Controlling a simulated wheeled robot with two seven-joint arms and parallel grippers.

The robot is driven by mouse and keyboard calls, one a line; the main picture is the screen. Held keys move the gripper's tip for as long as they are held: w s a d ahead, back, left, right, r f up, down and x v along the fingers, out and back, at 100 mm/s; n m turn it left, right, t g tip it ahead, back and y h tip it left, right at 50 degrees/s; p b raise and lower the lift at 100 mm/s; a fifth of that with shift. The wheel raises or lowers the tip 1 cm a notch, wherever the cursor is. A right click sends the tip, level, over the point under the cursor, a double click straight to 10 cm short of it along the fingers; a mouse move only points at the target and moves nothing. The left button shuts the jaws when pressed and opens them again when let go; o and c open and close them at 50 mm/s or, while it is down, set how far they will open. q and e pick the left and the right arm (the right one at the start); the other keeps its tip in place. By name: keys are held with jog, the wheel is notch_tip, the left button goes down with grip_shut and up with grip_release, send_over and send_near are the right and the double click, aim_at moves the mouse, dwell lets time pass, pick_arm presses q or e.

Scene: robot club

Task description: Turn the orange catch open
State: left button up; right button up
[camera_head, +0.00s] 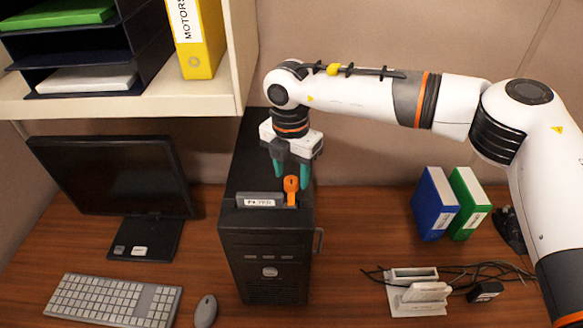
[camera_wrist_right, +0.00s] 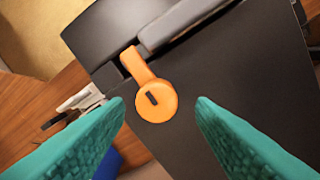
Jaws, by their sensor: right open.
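The orange catch (camera_head: 291,186) sits on top of the black computer case (camera_head: 262,243), beside a grey labelled bar (camera_head: 259,200). In the right wrist view the catch (camera_wrist_right: 153,91) shows a round head with a dark slot and an arm that reaches up-left to the end of the grey bar (camera_wrist_right: 185,22). My right gripper (camera_head: 291,180) is open above the case top, its green fingers pointing down by the catch. In the right wrist view its fingertips (camera_wrist_right: 162,102) stand on either side of the round head, apart from it. My left gripper is not in view.
A monitor (camera_head: 112,185), keyboard (camera_head: 112,301) and mouse (camera_head: 205,310) are left of the case. A shelf (camera_head: 150,103) with a yellow binder (camera_head: 195,40) hangs above. Blue (camera_head: 434,204) and green (camera_head: 469,203) binders, a white stand (camera_head: 416,297) and cables are at right.

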jog(key=shift+s+f, duration=0.1)
jog(key=shift+f, duration=0.3)
jog(key=shift+s+f, duration=0.1)
jog(key=shift+f, duration=0.1)
jog(key=shift+s+f, duration=0.1)
jog(key=shift+c, duration=0.5)
jog(key=c, duration=0.9)
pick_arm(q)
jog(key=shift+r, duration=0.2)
pick_arm(e)
jog(key=shift+o, duration=0.2)
